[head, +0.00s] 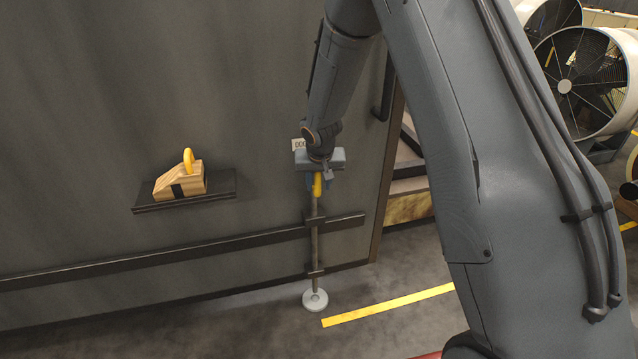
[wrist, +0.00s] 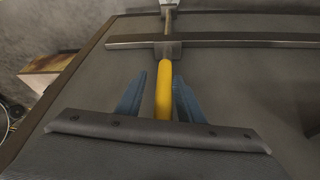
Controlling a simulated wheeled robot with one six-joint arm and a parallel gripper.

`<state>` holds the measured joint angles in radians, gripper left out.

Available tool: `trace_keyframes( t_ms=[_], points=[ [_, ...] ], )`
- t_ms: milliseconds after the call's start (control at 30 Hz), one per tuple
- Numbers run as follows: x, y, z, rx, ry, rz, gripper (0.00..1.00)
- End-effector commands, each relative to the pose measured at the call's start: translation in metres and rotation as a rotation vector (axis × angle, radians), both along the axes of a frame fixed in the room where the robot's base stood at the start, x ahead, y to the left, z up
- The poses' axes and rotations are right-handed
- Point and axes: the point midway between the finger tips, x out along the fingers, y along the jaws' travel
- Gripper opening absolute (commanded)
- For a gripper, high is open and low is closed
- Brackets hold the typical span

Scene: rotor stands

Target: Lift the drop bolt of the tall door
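The tall dark grey door (head: 90,110) fills the left and middle of the head view. Its drop bolt is a thin upright rod (head: 314,240) near the door's right edge, running through brackets, with a yellow grip (head: 317,187) at its top. The rod's lower end meets a pale round floor socket (head: 315,300). My gripper (head: 318,182) is at the yellow grip. In the wrist view, its blue fingers (wrist: 160,97) stand on both sides of the yellow grip (wrist: 163,88). A gap shows on the left; the right finger looks very close. The grip's upper end is hidden.
A small shelf (head: 222,188) on the door holds a wooden wedge block (head: 180,181) with a yellow ring handle. A dark horizontal bar (head: 180,253) crosses the door behind the rod. A dark pull handle (head: 383,88) is near the door's edge. Large fans (head: 580,85) stand at right.

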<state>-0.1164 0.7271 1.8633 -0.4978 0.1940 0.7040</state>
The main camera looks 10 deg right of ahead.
Motion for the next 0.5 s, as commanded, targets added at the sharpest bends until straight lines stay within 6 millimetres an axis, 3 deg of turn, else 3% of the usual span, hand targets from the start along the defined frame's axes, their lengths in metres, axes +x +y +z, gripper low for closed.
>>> trace_keyframes(
  t_ms=[233, 500],
  points=[
    [-0.002, 0.002, 0.006, 0.002, -0.002, 0.001, 0.34],
    [-0.016, 0.002, 0.044, 0.001, -0.004, -0.001, 0.34]
  ],
)
